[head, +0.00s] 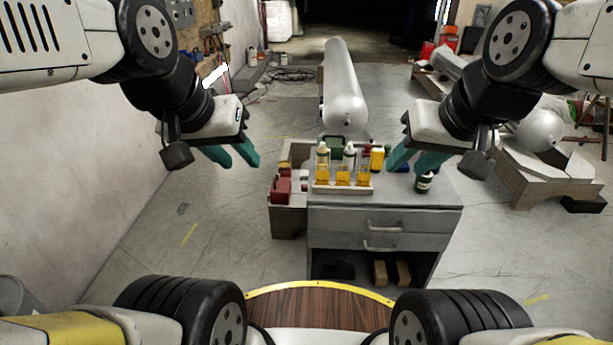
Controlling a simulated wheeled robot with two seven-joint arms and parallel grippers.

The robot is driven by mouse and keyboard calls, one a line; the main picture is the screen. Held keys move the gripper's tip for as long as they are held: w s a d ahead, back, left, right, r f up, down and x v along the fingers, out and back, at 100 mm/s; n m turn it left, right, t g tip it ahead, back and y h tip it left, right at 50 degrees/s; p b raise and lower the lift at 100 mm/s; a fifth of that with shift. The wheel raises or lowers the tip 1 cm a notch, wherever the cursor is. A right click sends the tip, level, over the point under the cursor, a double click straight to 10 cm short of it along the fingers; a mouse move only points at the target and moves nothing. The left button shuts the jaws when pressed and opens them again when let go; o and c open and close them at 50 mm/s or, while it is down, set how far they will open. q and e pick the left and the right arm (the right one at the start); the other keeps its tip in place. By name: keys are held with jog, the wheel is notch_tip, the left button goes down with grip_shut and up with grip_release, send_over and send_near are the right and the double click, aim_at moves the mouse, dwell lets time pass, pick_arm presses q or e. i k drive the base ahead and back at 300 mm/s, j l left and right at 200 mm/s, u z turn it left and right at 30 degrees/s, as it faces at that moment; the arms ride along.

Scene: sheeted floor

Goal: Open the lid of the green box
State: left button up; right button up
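I cannot clearly make out a green box with a lid. A small green shape (336,142) shows behind the bottles at the back of the grey cabinet (388,192), mostly hidden by them. My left gripper (242,165) has teal fingers spread apart and empty, in the air left of the cabinet. My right gripper (404,168) is also open and empty, in front of the cabinet's right part in the picture. Neither gripper holds anything.
Yellow bottles (342,172) stand in a tray (343,188) on the cabinet. Red items (281,190) sit on the left side. A grey tank (344,90) lies behind. Floor at left is clear.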

aim_at(332, 140)
jog(key=i+l, duration=0.15)
jog(key=i, duration=0.5)
jog(key=i+l, duration=0.15)
jog(key=i, duration=0.5)
